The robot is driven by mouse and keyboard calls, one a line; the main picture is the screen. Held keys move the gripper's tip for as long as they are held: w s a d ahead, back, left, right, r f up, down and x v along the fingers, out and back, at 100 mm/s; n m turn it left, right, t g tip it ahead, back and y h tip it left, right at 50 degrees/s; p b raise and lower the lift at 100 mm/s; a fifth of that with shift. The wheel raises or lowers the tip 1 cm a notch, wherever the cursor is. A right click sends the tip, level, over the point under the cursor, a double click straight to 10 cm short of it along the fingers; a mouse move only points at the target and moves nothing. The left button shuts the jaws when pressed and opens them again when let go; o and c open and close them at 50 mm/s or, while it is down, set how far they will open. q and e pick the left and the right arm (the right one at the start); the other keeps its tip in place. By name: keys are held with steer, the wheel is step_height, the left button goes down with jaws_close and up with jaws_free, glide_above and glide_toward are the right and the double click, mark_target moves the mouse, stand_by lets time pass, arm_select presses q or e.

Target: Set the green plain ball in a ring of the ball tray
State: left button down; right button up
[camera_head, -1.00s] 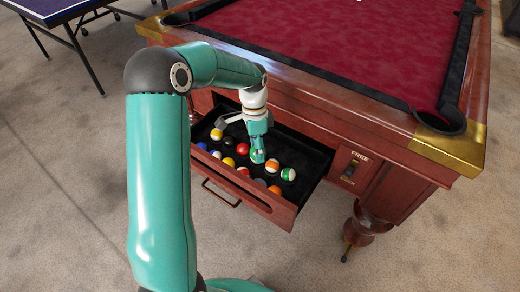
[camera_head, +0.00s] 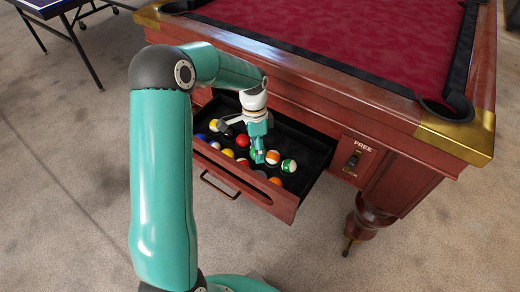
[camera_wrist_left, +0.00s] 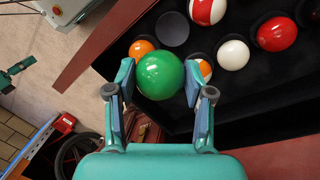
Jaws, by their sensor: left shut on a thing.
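My left gripper (camera_head: 259,158) is shut on the green plain ball, with a finger on either side of it in the left wrist view (camera_wrist_left: 160,90). The green ball (camera_wrist_left: 160,76) looks larger than the balls around it, so it seems held above them. The ball tray (camera_head: 318,165) is the black-lined drawer pulled out of the pool table; its black bed shows in the left wrist view (camera_wrist_left: 275,82). An empty dark ring (camera_wrist_left: 172,29) lies just beyond the green ball, between an orange ball and a red-striped ball. My right gripper is not in view.
Several balls sit in the tray, among them a green-striped ball (camera_head: 288,166), an orange ball (camera_wrist_left: 140,49), a white ball (camera_wrist_left: 233,55) and a red ball (camera_wrist_left: 277,34). The wooden drawer front (camera_head: 281,205) stands at the near side. The pool table (camera_head: 350,60) rises behind.

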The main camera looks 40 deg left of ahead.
arm_select(q)
steer(key=b, duration=0.4)
glide_above(257, 171)
steer(key=s+d, duration=0.1)
steer(key=d, duration=0.1)
steer(key=shift+s+a+f, duration=0.1)
steer(key=shift+f, duration=1.5)
steer(key=shift+s+a+f, duration=0.1)
steer(key=shift+f, duration=1.45)
steer(key=shift+f+b, duration=1.5)
steer(key=shift+f, duration=1)
steer(key=shift+c, duration=1.8)
jaws_free()
